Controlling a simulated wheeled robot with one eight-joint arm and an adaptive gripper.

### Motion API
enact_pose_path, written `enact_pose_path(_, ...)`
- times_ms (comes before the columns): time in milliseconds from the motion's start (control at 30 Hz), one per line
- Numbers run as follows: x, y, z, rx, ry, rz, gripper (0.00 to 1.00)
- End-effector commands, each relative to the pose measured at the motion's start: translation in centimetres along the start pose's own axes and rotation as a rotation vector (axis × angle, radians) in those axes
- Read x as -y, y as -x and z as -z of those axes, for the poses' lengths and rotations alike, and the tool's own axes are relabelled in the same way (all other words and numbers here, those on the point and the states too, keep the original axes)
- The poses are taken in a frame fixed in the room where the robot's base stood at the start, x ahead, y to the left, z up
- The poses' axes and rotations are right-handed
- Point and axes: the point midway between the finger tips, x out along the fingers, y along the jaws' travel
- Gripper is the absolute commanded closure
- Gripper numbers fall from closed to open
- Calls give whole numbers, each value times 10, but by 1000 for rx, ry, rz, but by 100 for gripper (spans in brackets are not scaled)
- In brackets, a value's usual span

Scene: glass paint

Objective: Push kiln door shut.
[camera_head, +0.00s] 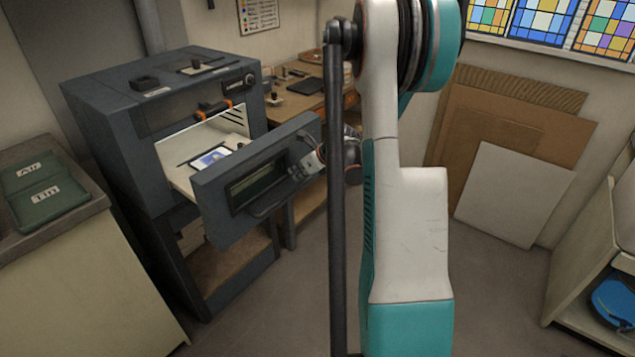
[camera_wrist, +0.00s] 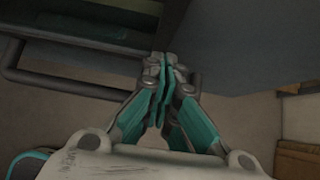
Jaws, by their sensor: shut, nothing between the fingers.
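The kiln (camera_head: 120,130) is a dark grey-blue box at the left of the head view. Its door (camera_head: 215,195) stands open, out from the lit opening, with a dark window and a bar handle (camera_head: 265,208). A white shelf (camera_head: 180,178) with a small bluish piece (camera_head: 210,158) shows behind it. My gripper (camera_head: 306,165) is at the door's right part, partly hidden by my arm. In the wrist view my gripper (camera_wrist: 165,66) is shut and empty, its fingertips close to the door (camera_wrist: 235,45) and handle (camera_wrist: 60,84). I cannot tell whether they touch.
A wooden workbench (camera_head: 305,100) is behind the door. Boards (camera_head: 510,190) lean on the back wall, and a shelf unit (camera_head: 590,265) stands at the right. Some grey floor (camera_head: 485,290) is clear.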

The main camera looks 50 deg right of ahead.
Motion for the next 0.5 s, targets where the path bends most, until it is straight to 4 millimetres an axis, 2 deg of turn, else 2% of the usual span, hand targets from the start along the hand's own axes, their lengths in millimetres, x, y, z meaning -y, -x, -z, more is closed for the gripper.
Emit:
enact_pose_path(33,-1,-12,-12,1,3,-3,100)
enact_pose_path(500,-1,-104,-105,2,2,-2,100)
